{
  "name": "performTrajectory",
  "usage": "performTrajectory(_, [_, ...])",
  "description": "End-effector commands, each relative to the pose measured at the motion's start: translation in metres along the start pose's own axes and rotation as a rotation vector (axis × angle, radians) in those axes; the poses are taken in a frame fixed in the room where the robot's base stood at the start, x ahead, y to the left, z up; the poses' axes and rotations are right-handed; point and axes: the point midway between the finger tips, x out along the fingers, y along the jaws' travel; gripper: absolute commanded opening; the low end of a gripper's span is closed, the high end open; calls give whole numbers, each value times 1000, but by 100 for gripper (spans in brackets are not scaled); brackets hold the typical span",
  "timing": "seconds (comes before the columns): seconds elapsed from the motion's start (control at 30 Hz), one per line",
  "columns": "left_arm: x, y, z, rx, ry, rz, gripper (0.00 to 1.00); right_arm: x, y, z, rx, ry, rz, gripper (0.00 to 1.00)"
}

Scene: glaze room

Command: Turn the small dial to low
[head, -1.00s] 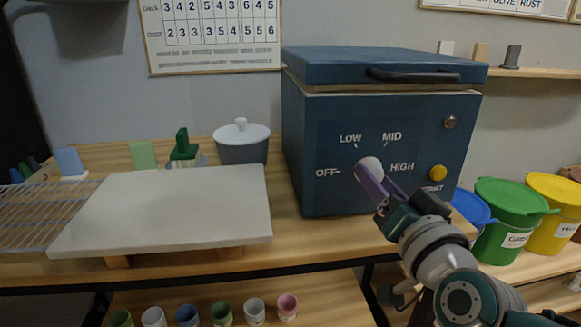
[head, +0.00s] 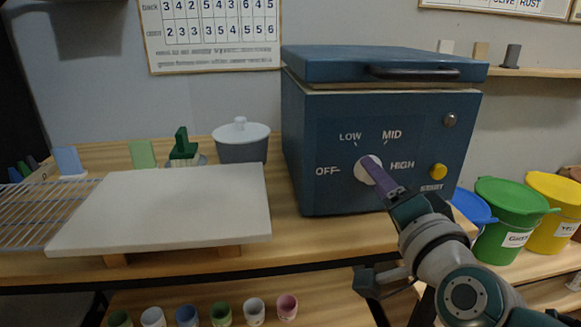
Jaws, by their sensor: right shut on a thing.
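The small dial (head: 361,168) is a round white knob on the front of a blue kiln (head: 310,130). Labels OFF, LOW, MID and HIGH stand around it, with LOW at its upper left. My right gripper (head: 374,170) comes in from the lower right, and its purple fingers are shut on the dial. The fingers hide much of the knob, so I cannot tell which label it points to. My left gripper is not in view.
A yellow START button (head: 438,172) sits right of the dial, below a small round lamp (head: 450,120). A pale slab (head: 160,210) and a lidded grey pot (head: 241,145) stand to the left. Green (head: 505,205) and yellow (head: 553,200) buckets stand at the right.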

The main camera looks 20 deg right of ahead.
Motion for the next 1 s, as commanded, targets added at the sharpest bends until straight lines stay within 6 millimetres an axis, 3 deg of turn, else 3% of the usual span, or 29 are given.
performTrajectory(0.33, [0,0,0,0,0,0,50,0,0,0,2,-1,0,0])
performTrajectory(0.37, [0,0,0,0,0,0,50,0,0,0,2,-1,0,47])
performTrajectory(0.6, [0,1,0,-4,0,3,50,0,0,0,2,0,0,74])
performTrajectory(0.87, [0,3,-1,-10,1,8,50,-1,0,0,2,0,0,76])
performTrajectory(1.0, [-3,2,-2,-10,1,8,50,-11,0,0,2,-1,1,76])
